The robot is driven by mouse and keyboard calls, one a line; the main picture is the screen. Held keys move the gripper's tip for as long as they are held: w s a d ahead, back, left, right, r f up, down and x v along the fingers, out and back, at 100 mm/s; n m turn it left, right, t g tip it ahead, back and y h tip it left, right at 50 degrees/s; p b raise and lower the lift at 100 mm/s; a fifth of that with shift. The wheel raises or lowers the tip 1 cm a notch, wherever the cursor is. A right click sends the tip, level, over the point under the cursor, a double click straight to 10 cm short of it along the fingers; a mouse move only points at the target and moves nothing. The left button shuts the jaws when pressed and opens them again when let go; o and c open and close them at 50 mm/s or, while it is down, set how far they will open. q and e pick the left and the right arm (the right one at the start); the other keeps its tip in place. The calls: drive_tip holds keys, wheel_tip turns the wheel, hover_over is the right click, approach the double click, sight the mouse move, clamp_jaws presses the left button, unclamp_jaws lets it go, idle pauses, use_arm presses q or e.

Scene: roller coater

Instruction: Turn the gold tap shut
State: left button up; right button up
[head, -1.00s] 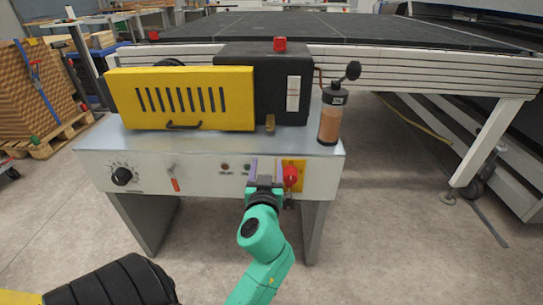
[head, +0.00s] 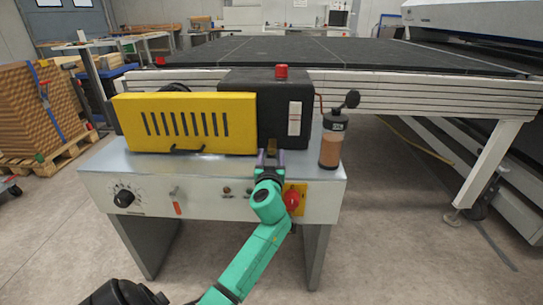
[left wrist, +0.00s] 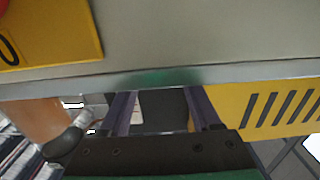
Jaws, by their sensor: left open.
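The gold tap (head: 271,146) sits low on the front of the black box (head: 283,105), just right of the yellow guard (head: 185,123). My left gripper (head: 270,158) is open at the tap, fingers pointing away from me, over the metal top of the machine. In the head view the tap shows between or just beyond the fingertips; contact cannot be told. In the left wrist view the two fingers (left wrist: 163,112) stand apart in front of the black box, and the tap is not clear there. My right gripper is not in view.
A bottle with brown contents (head: 331,142) stands right of the black box. The front panel below has a red switch on a yellow plate (head: 301,197) and a black dial (head: 124,198). A large dark-topped table (head: 350,55) stands behind. Floor at right is mostly clear.

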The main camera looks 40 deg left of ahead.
use_arm(q)
clamp_jaws()
